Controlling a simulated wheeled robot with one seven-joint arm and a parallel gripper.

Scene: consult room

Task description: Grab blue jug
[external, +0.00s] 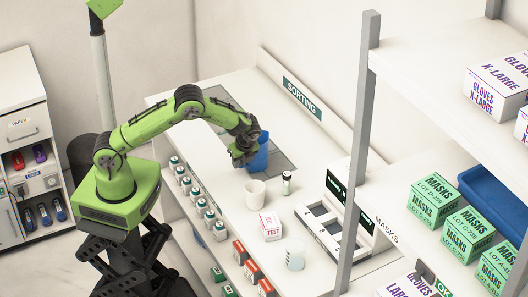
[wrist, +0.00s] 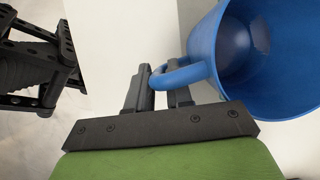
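The blue jug (external: 262,155) is on or just above the white counter, on the far side of my gripper (external: 240,154), which partly covers it in the external view. In the wrist view the jug (wrist: 262,95) fills the upper right, with its open mouth and inside showing. Its handle points left, between the two dark fingers of my gripper (wrist: 162,88). One finger is outside the handle and the other reaches into its loop. Whether the jug's base touches the counter is hard to tell.
A white cup (external: 256,192) stands close in front of the jug, with a small dark-capped vial (external: 287,183) beside it. A test box (external: 271,226) and a beaker (external: 295,259) are nearer.

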